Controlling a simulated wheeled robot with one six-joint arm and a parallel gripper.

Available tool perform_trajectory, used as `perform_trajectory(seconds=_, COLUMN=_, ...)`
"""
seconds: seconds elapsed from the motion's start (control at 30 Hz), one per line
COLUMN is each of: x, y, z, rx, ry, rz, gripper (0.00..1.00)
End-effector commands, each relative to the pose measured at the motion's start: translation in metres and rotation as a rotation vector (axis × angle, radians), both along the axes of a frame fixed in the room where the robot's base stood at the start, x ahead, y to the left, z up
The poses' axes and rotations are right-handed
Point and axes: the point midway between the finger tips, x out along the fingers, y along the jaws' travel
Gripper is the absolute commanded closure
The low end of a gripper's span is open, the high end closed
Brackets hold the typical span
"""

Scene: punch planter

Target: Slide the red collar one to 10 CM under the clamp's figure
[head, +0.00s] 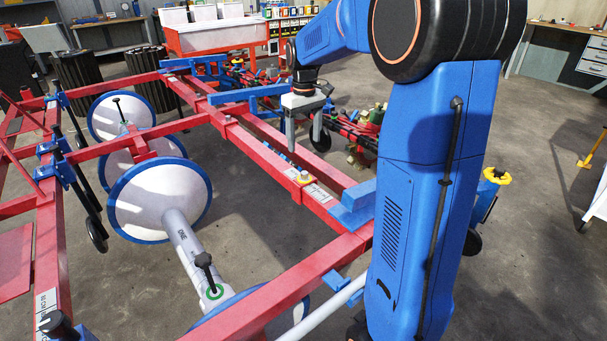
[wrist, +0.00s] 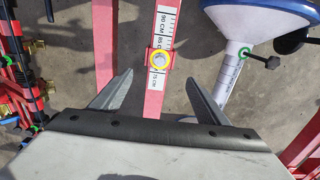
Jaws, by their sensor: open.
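A red collar with a yellow ring on top (head: 305,178) sits around a red beam with a printed centimetre scale. In the wrist view the same collar (wrist: 160,59) lies between the figures 85 and 75 CM, with 90 CM further up; it covers the scale between them. My gripper (head: 303,133) hangs over the beam, pointing down. In the wrist view its two fingers (wrist: 158,76) are open and empty, one to each side of the beam, with the collar just beyond their tips. I cannot make out a name on the collar or tell which part is the clamp.
A white tube marked ONE (head: 183,232) carries a black knob with a green ring (head: 212,292). White discs with blue rims (head: 160,200) stand left of the beam. A blue block (head: 352,205) sits on the frame near the beam's near end. Another scale (head: 46,302) shows on the left rail.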

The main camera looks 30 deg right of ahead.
Motion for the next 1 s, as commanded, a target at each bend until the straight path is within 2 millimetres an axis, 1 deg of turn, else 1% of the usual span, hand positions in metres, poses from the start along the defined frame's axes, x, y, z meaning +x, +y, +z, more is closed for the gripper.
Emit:
perform_trajectory(seconds=0.03, x=-0.001, y=0.0, z=-0.01, rx=0.001, ry=0.002, rz=0.0, gripper=0.31)
perform_trajectory(seconds=0.1, x=-0.001, y=0.0, z=-0.022, rx=0.001, ry=0.002, rz=0.0, gripper=0.31)
perform_trajectory(seconds=0.6, x=-0.001, y=0.0, z=-0.108, rx=0.001, ry=0.002, rz=0.0, gripper=0.31)
perform_trajectory(seconds=0.7, x=-0.001, y=0.0, z=-0.121, rx=0.001, ry=0.002, rz=0.0, gripper=0.31)
perform_trajectory(seconds=0.8, x=0.0, y=0.0, z=-0.131, rx=0.0, ry=0.001, rz=0.0, gripper=0.31)
perform_trajectory(seconds=1.0, x=0.0, y=0.0, z=-0.138, rx=0.0, ry=0.0, rz=0.0, gripper=0.31)
